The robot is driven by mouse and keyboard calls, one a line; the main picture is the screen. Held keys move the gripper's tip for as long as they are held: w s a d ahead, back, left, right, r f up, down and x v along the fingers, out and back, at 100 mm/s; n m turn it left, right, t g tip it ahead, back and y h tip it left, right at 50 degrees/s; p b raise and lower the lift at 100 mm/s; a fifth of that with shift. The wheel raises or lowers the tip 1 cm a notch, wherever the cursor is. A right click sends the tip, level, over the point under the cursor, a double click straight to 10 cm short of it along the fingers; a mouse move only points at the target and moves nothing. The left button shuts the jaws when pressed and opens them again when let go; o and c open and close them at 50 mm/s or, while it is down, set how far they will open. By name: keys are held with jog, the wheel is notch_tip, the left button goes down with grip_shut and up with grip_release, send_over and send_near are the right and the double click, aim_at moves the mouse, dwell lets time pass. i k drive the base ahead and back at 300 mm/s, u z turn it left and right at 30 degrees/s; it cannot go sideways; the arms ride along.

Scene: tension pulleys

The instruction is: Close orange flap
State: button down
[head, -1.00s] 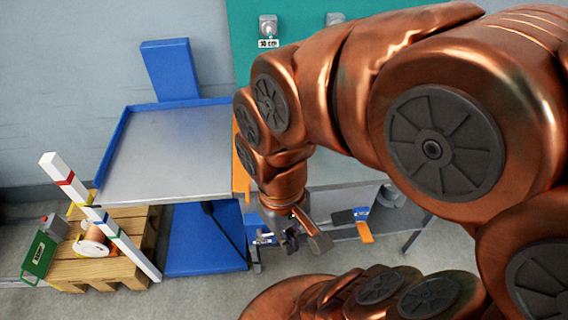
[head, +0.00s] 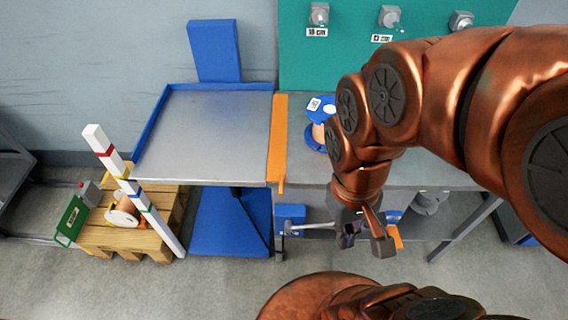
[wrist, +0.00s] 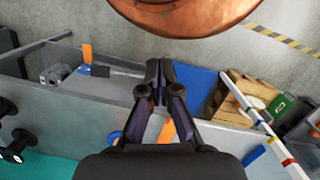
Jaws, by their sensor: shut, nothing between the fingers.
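The orange flap (head: 278,140) is a long flat strip along the right edge of a grey metal tray table with blue rims (head: 205,135). It also shows in the wrist view (wrist: 167,131), partly hidden behind my gripper. My gripper (head: 364,240) is shut and empty. In the head view it hangs to the right of the flap and nearer the camera, apart from it. In the wrist view the fingertips of my gripper (wrist: 158,66) point toward the lower shelf area and the blue support.
A blue spool (head: 320,108) stands on the grey bench right of the flap. A hammer (head: 308,226) and an orange-handled tool (head: 396,237) lie on the shelf below. A wooden pallet (head: 130,235) with a striped pole (head: 135,190) is at left. Floor in front is clear.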

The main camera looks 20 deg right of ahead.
aim_at(277, 157)
jog(key=z, duration=2)
jog(key=k, duration=1.6)
jog(key=u, duration=2.55)
jog(key=i, duration=0.5)
